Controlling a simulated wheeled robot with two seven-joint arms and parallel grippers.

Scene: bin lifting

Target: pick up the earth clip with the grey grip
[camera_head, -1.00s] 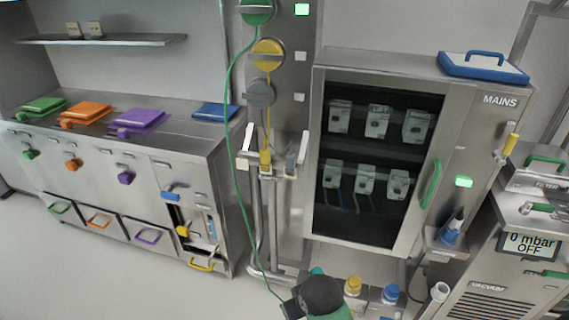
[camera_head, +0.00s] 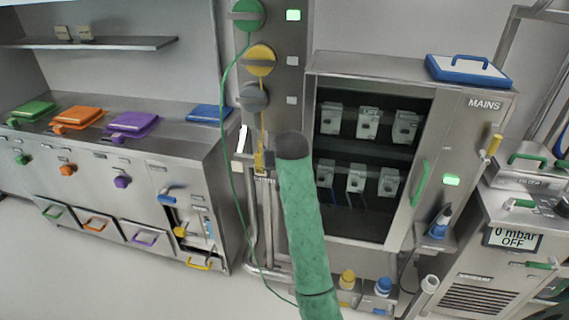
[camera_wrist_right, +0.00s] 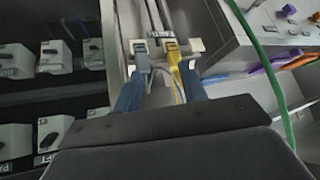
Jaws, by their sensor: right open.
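The grey-gripped earth clip (camera_wrist_right: 142,62) hangs on the holder bar beside the yellow-gripped clip (camera_wrist_right: 174,60) in the right wrist view. My right gripper (camera_wrist_right: 162,82) is open, its blue fingers pointing at the holder. The left-hand finger there is close to the grey clip; I cannot tell whether they touch. The right-hand finger is beside the yellow clip. In the head view the yellow clip (camera_head: 259,161) shows left of my dark wrist, which hides the grey clip. The grey round reel (camera_head: 253,97) is above. My left gripper is not in view.
The MAINS cabinet (camera_head: 462,125) stands right of the holder. A green cable (camera_head: 229,150) runs down the left side and passes behind my arm. The drawer cabinet (camera_head: 190,148) with coloured lids is at the left. The vacuum unit (camera_head: 470,265) is at the right.

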